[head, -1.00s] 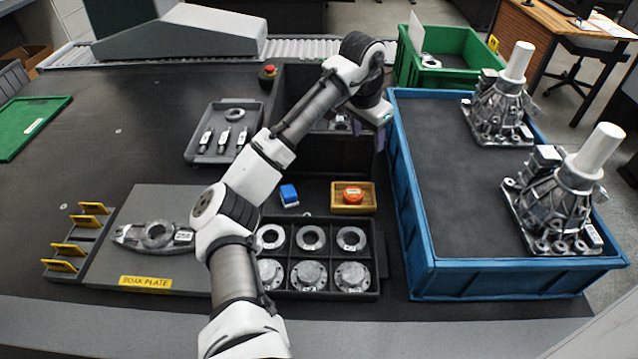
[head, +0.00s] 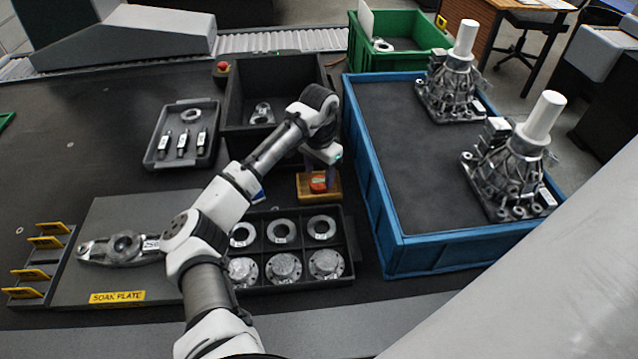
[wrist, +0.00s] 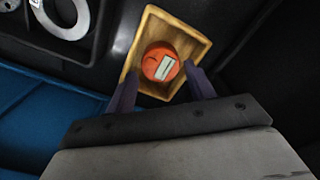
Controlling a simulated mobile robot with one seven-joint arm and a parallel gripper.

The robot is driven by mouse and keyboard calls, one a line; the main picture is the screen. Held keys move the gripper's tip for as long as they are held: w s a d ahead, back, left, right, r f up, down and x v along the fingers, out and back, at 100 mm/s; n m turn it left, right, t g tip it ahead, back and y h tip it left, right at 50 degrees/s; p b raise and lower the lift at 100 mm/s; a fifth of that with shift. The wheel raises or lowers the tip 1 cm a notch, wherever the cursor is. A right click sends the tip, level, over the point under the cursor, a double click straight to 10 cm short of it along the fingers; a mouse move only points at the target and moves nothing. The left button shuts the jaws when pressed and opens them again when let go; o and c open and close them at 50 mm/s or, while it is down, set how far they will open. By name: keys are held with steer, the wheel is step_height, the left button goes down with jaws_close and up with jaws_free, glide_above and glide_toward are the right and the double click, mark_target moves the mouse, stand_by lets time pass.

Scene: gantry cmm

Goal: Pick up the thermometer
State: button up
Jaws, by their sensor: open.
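The thermometer appears to be the round orange-red puck (head: 318,184) with a small pale display, which shows clearly in the wrist view (wrist: 158,64). It lies in a small wooden tray (head: 304,196), whose rim also shows in the wrist view (wrist: 185,22). My gripper (head: 321,176) is above the tray, with its dark fingers pointing down at it. In the wrist view my gripper (wrist: 160,74) is open and empty, with one finger on each side of the puck's near part. I cannot tell how far the fingertips are above it.
A divided tray of metal rings and flanges (head: 345,274) is in front of the wooden tray. A blue bin (head: 386,222) with two castings stands close on the right. A deep dark bin (head: 232,105) is behind. A blue item (head: 258,191) is partly hidden by my arm.

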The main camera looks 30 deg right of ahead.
mark_target(319, 182)
steer(key=shift+f, duration=1.35)
steer(key=c, duration=0.7)
steer(key=shift+o, duration=0.2)
step_height(319, 182, up, 20)
steer(key=b, duration=0.1)
